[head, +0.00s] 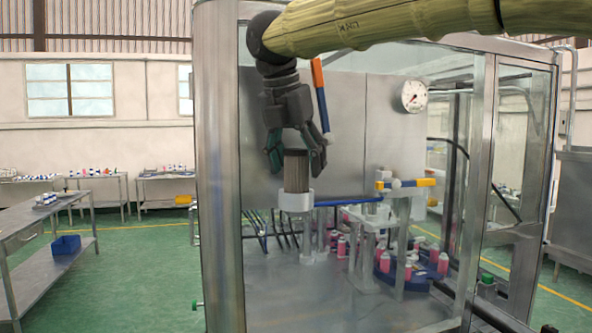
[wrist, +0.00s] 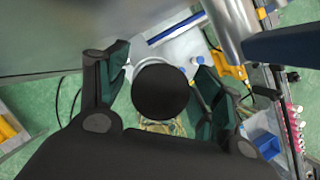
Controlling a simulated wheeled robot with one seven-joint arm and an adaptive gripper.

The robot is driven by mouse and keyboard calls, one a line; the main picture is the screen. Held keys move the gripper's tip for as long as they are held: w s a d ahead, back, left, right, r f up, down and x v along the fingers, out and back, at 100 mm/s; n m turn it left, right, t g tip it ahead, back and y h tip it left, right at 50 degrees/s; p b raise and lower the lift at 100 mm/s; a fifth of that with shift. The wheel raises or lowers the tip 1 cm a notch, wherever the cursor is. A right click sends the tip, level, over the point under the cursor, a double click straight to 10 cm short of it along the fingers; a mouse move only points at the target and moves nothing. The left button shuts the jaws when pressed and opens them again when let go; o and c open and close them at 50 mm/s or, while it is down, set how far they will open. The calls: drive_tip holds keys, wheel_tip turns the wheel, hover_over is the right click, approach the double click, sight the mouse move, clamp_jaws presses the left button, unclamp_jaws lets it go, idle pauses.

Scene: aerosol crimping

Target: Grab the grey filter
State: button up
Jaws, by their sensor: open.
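The grey filter (head: 296,172) is a brownish-grey cylinder standing upright in a white round holder (head: 296,201) inside the machine. My gripper (head: 297,160) is directly above it, pointing down, with its fingers apart on either side of the filter's top. In the wrist view the filter's round dark top (wrist: 160,92) sits between the two open fingers (wrist: 158,100), with a visible gap to the left finger and a gap to the right one. The filter's lower end is hidden in the holder.
A steel post (head: 216,170) and glass panels frame the machine. An orange-and-blue handle (head: 320,95) hangs close to the right of my gripper. A yellow-and-blue bar (head: 405,184) and several pink bottles (head: 384,262) are at the right. A pressure gauge (head: 414,96) is behind.

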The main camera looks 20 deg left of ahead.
drive_tip(key=shift+x, duration=1.1)
drive_tip(key=c, duration=1.1)
drive_tip(key=shift+r, duration=0.1)
